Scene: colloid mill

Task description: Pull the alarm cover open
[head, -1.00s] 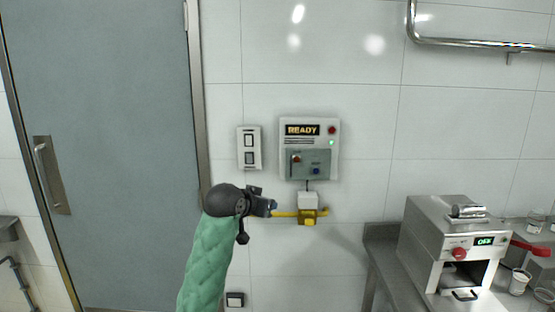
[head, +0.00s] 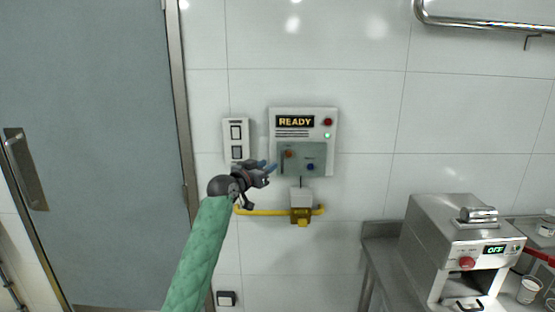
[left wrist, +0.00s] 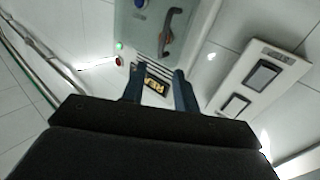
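The alarm cover (head: 318,154) is a grey-green, see-through panel on the lower half of a white wall box (head: 328,112) whose display reads READY. It looks closed. Behind it show an orange-red knob and a blue button. In the left wrist view the box appears turned round, with the cover (left wrist: 144,22) and a dark bar handle (left wrist: 170,32) along its side. My left gripper (head: 268,167) is just left of the cover, by its left edge. Its two fingers (left wrist: 159,88) are apart with nothing between them. I cannot tell whether they touch the cover. My right gripper is out of view.
A white switch plate (head: 236,140) is left of the box, close to my left gripper. A yellow pipe with a valve (head: 301,215) runs below. A steel machine (head: 455,245) stands on a bench at right. A grey door (head: 90,130) is at left.

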